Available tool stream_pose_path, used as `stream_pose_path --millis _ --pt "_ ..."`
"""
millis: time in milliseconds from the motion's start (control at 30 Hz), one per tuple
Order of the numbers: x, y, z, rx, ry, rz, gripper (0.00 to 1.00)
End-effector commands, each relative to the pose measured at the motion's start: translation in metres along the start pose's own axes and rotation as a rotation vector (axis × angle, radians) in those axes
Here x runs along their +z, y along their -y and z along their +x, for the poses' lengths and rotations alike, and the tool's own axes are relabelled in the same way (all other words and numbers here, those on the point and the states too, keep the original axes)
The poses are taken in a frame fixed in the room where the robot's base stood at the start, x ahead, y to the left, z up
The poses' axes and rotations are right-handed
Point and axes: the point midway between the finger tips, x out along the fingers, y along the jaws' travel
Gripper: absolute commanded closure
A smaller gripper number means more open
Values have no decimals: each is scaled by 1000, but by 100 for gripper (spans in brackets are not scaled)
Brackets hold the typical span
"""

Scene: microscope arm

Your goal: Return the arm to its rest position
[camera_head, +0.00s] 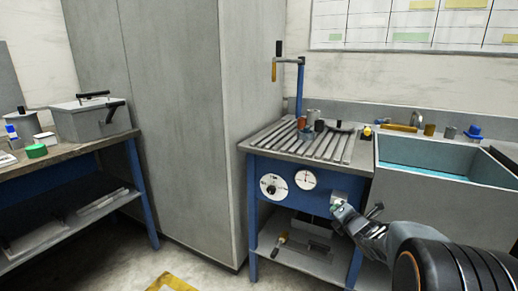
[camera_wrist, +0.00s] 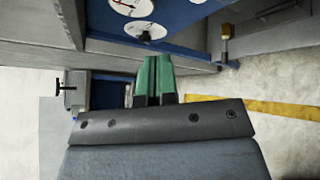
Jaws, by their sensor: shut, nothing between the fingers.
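My gripper (camera_head: 337,204) is in front of the blue front panel of the workbench, to the right of its two dials. In the wrist view its green fingertips (camera_wrist: 155,66) are together, with nothing between them. My arm reaches in from the lower right of the head view. The wrist view is turned on its side and shows the blue panel (camera_wrist: 185,14) and a dial (camera_wrist: 132,7) beyond the fingers. I cannot tell the exact gap between fingertips and panel.
The slatted bench top (camera_head: 283,145) carries small items and a blue post (camera_head: 299,92). A grey sink (camera_head: 450,185) is at right. A tall grey cabinet (camera_head: 185,120) stands left of the bench. Another table (camera_head: 75,150) is at far left. Floor with yellow marking (camera_head: 172,283) is open.

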Motion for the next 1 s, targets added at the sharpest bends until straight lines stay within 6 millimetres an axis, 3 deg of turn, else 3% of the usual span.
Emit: stream_pose_path --millis 33,133,233,400,600,800,1000 --pt "22 -40 -20 -56 28 122 100" --pt "38 -76 -56 -208 100 456 100" --pt "42 -107 -99 -357 182 809 100" --pt "28 -149 -176 -600 329 1357 100" --pt "-1 -185 -250 -858 487 1793 100" --pt "-21 -202 -292 -1022 594 1991 100" --pt "-28 -204 -302 -1071 628 2038 100"
